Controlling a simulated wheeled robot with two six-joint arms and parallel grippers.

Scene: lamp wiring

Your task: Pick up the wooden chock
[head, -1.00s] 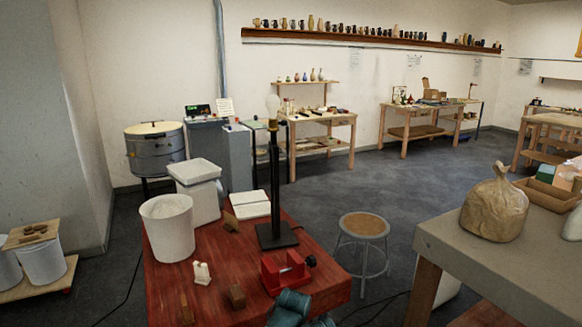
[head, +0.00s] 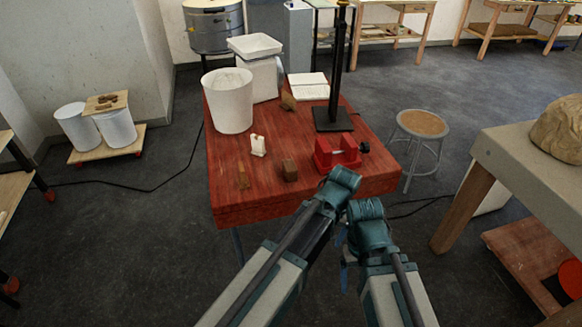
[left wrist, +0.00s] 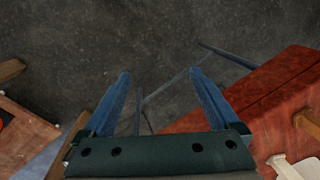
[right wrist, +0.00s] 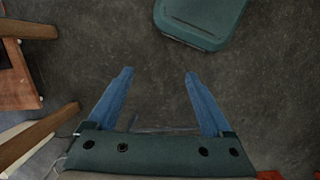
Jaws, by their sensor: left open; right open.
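Several small brown wooden pieces lie on the red table (head: 225,205); I cannot tell for sure which is the chock. In the head view a dark brown block (head: 289,171) sits near the front edge. A narrow wooden piece (head: 243,177) lies left of it, and a wedge-like piece (head: 288,101) is farther back. One wooden piece (left wrist: 308,123) shows at the right of the left wrist view. My left gripper (left wrist: 159,76) is open and empty, over floor beside the table. My right gripper (right wrist: 158,74) is open and empty over floor.
A white bucket (head: 228,102), a small white object (head: 258,146), a lamp stand (head: 334,119) and a red fixture (head: 337,155) stand on the table. A stool (head: 422,124) and a grey-topped bench (head: 515,160) are to the right.

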